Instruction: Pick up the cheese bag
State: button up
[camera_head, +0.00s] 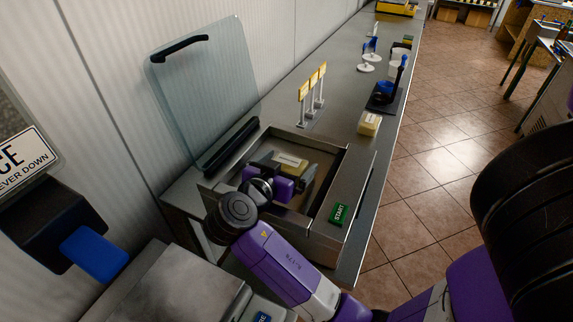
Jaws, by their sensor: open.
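A pale yellow packet (291,161), which looks like the cheese bag, lies inside the open chamber of a steel machine (359,178). My gripper (284,167) reaches down into this chamber from the near side. Its dark fingers are open and sit close around the packet. I cannot tell whether they touch it. My gripper and wrist hide part of the packet and the chamber floor.
The machine's clear lid (205,85) stands raised against the wall, and a green START button (339,213) is on its front. Behind stand a second yellow block (369,123), several small sign stands (313,88) and a dark device with a blue part (385,92).

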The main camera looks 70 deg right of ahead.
jog(key=c, duration=1.5)
jog(key=shift+c, duration=0.7)
jog(key=shift+r, duration=0.15)
